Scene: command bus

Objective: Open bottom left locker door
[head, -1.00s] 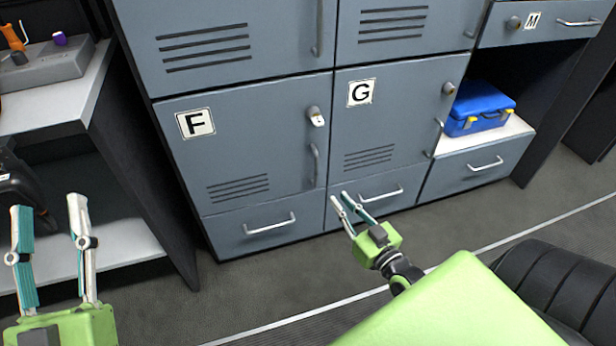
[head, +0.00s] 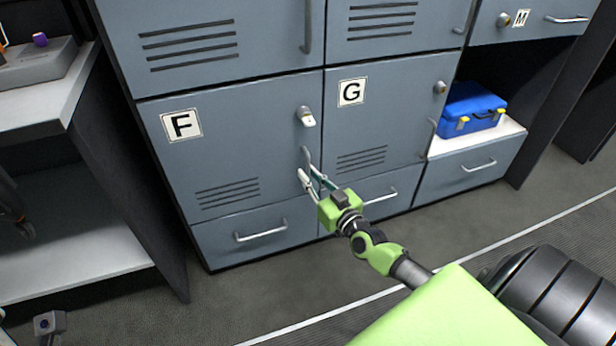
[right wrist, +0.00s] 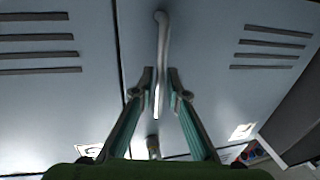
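The bottom left locker door, labelled F (head: 180,165), is closed and flush in the grey cabinet. It has vent slots, a lock knob (head: 306,117) and a vertical handle (head: 306,156) near its right edge. My right gripper (head: 312,175) is at the lower end of this handle. In the right wrist view, the handle (right wrist: 161,45) runs between the two fingertips of my right gripper (right wrist: 160,76). The fingers are apart, with a gap on each side of the bar. My left gripper is not in view.
Locker door G (head: 385,120) is closed to the right. Below are drawers with horizontal handles (head: 260,230). A blue case (head: 472,108) sits in an open shelf at right. A workbench (head: 50,105) stands at left. The floor (head: 235,295) in front is clear.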

